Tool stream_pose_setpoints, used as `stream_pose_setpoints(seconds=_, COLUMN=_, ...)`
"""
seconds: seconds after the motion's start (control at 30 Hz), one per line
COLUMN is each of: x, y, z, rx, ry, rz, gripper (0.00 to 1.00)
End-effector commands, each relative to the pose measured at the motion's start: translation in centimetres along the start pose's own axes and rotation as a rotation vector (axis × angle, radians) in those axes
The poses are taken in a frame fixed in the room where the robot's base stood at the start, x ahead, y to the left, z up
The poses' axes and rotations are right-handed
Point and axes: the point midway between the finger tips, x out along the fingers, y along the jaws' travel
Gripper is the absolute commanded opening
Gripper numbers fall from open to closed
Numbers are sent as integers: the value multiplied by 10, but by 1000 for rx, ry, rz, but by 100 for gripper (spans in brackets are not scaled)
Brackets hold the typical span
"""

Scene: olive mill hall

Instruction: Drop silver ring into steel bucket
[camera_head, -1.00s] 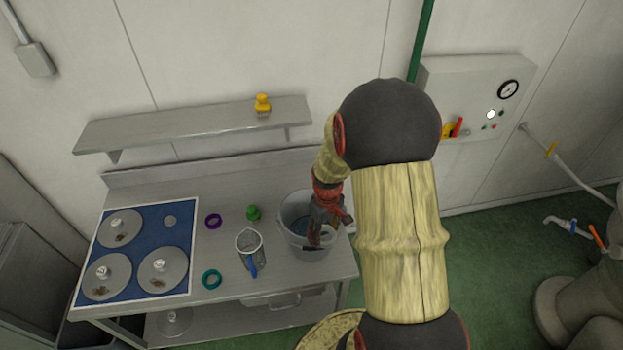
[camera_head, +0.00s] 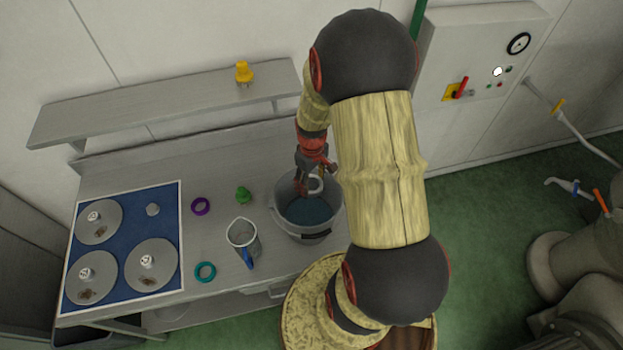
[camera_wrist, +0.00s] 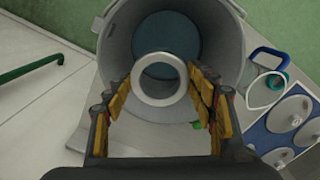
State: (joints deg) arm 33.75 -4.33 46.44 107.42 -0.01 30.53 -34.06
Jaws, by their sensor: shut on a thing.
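The silver ring (camera_head: 316,186) is held by my gripper (camera_head: 309,182) over the back part of the steel bucket's mouth. In the wrist view the ring (camera_wrist: 159,101) sits between the fingertips of my gripper (camera_wrist: 160,82), its hole facing the camera. The steel bucket (camera_head: 291,224) stands upright on the right end of the metal bench. In the wrist view the bucket (camera_wrist: 122,40) opens behind the ring, with a dark teal bottom. Its back rim is partly hidden by my gripper. I cannot tell the ring's exact height against the rim.
A metal jug (camera_head: 241,234) with a blue handle stands left of the bucket. A green object (camera_head: 243,194), a purple ring (camera_head: 201,198) and a teal ring (camera_head: 205,263) lie nearby. A blue board (camera_head: 125,219) with several lids is farther left. A shelf (camera_head: 170,107) holds a yellow object (camera_head: 244,72).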

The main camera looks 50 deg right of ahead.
Motion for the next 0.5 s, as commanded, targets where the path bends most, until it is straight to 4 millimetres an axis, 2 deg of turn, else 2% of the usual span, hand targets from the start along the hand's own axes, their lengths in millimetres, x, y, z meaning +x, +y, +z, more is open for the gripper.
stream_pose_setpoints(seconds=0.03, x=10, y=0, z=0, rx=0, ry=0, rz=0, gripper=26)
stream_pose_setpoints(seconds=0.2, x=25, y=0, z=0, rx=0, ry=0, rz=0, gripper=26)
stream_pose_setpoints(seconds=0.5, x=28, y=0, z=-1, rx=0, ry=1, rz=1, gripper=26)
